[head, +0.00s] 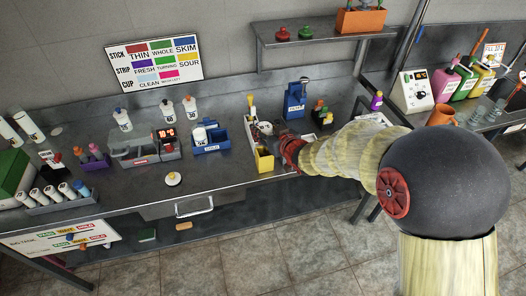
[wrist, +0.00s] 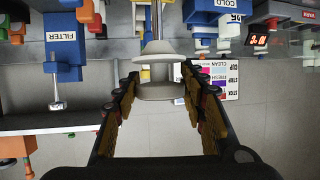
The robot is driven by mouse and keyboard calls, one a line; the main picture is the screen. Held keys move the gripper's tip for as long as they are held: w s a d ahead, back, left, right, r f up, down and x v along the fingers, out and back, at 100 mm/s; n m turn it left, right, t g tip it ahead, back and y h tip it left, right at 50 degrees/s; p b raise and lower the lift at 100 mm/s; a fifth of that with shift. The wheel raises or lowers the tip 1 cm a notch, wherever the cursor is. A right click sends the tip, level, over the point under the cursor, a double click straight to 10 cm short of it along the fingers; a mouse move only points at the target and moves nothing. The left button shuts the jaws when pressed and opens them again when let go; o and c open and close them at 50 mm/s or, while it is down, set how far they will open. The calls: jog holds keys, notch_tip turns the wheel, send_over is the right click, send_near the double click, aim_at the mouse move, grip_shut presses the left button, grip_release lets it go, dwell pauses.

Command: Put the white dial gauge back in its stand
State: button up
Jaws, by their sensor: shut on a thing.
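My gripper (wrist: 160,78) is shut on the white dial gauge (wrist: 157,52), a pale round head with a thin metal stem. The fingers sit at either side of its head in the wrist view. In the head view my gripper (head: 287,147) is over the bench, and the white gauge (head: 265,127) shows just left of it, above a yellow open container (head: 263,161). The gauge's dial face is not readable. I cannot tell which piece is its stand. A small white round piece (head: 173,179) lies on the bench further left.
A blue FILTER holder (head: 295,104) stands behind my gripper, and a blue caddy (head: 210,137) stands to its left. A grey unit with a red display (head: 166,140) is further left. The front of the bench (head: 125,190) has clear room.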

aim_at(264, 152)
notch_tip(264, 152, down, 8)
jog(key=shift+r+b, duration=0.2)
jog(key=shift+b, duration=0.75)
jog(key=shift+f, duration=0.15)
jog(key=o, duration=1.3)
jog(key=shift+c, duration=0.2)
